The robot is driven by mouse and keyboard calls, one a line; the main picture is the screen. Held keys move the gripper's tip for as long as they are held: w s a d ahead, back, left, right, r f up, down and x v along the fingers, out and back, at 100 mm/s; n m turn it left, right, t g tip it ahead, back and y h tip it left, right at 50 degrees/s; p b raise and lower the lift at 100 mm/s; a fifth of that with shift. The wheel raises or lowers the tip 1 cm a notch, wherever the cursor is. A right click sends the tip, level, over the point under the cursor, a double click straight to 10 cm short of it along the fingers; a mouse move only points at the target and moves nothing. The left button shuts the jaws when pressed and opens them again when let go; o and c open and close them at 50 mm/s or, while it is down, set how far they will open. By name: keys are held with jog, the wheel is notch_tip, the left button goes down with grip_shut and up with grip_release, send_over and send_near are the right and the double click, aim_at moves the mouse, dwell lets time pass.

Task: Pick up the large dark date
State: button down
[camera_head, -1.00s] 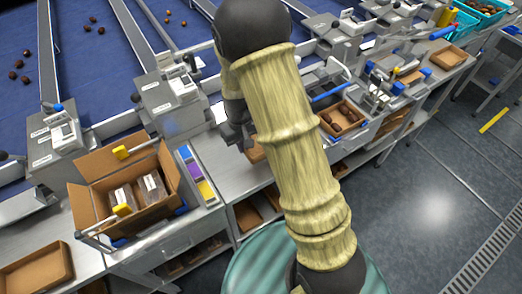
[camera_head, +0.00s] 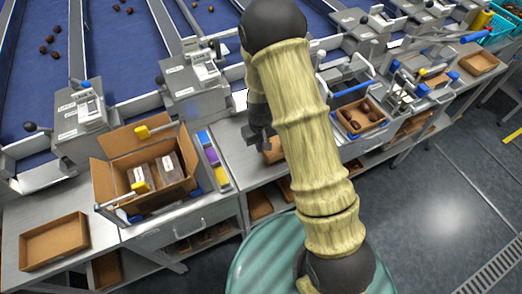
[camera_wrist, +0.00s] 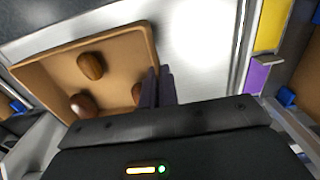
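In the wrist view, a brown tray (camera_wrist: 118,47) holds three dates. An oval brown date (camera_wrist: 91,66) lies near its middle, a glossy reddish-brown date (camera_wrist: 83,105) lies near one side, and a third date (camera_wrist: 137,93) is partly hidden beside my fingers. I cannot tell for sure which one is the large dark date. My gripper (camera_wrist: 158,88) has its two dark fingers close together over the tray's edge, with nothing visible between them. In the head view my gripper (camera_head: 262,140) hangs above the bench, and my arm hides most of the tray (camera_head: 274,153) under it.
An open cardboard box (camera_head: 145,195) with clear packs stands left of my gripper. Coloured blocks (camera_head: 212,160) lie between them. An empty tray (camera_head: 53,241) is at far left. Another tray of dates (camera_head: 357,118) is to the right. Grading machines (camera_head: 194,85) line the back.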

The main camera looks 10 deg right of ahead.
jog(key=shift+f+p, duration=0.5)
jog(key=shift+f, duration=1.6)
jog(key=shift+f, duration=0.15)
jog(key=c, duration=1.7)
grip_release()
notch_tip(320, 180, up, 12)
jog(key=b, duration=0.2)
jog(key=shift+f+b, duration=0.1)
jog(key=shift+b, duration=0.2)
jog(key=shift+r, duration=0.3)
